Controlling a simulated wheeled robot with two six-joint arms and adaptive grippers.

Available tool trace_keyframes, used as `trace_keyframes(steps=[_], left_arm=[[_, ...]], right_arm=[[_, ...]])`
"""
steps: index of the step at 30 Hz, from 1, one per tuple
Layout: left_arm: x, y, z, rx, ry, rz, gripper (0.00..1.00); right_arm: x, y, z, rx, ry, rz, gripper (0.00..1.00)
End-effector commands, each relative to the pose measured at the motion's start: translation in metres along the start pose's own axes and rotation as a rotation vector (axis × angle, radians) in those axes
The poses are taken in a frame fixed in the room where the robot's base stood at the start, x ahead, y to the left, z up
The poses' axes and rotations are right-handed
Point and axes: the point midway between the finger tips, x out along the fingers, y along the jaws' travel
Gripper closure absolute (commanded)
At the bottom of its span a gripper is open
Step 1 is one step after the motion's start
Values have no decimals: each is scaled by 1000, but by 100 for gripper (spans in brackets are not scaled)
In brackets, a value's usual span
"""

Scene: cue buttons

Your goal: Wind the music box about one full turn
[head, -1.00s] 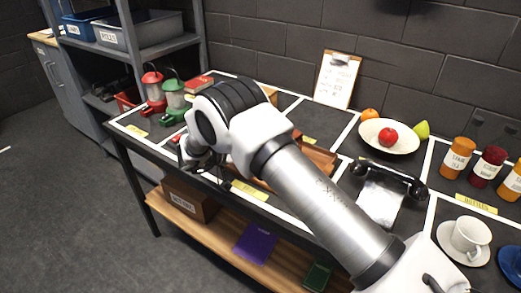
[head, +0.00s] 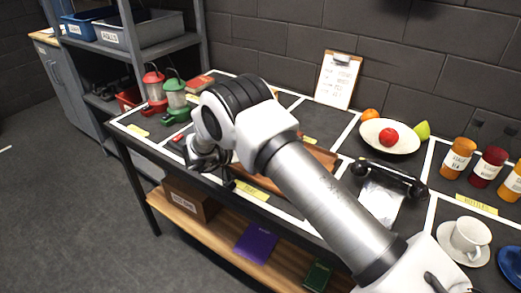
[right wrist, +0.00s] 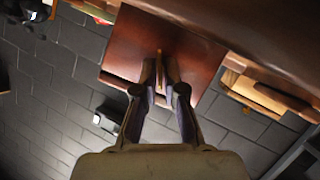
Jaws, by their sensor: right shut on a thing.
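My right gripper (right wrist: 160,72) is shut on a thin, upright brass-brown piece (right wrist: 159,62), which looks like the winding key of the music box. The music box (right wrist: 125,42) is a reddish-brown wooden box, seen close up behind the fingertips in the right wrist view. In the head view my right arm crosses the table, and the gripper (head: 205,162) is low near the table's front edge. The arm hides the box there, so the key's angle cannot be told from that view. My left gripper is not in view.
A red lantern (head: 153,92) and a green lantern (head: 175,100) stand left of my gripper. A brown wooden tray (head: 322,157) lies partly behind my arm. A black telephone (head: 390,176), a fruit plate (head: 372,141), bottles and a cup (head: 468,237) stand to the right.

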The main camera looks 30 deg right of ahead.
Motion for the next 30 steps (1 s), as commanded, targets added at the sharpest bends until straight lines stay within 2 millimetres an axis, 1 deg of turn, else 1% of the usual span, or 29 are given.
trace_keyframes(steps=[5, 9, 16, 23, 30], left_arm=[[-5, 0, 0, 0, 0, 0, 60], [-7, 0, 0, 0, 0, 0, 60], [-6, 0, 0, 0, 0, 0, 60], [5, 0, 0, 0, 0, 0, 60], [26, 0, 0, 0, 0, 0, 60]], right_arm=[[0, 2, -1, 92, 0, -38, 100], [0, 3, 0, 198, -1, -83, 100], [1, 4, 2, 396, -1, -165, 100], [2, 5, 5, 598, -1, -248, 100], [3, 5, 8, 809, 0, -336, 100]])
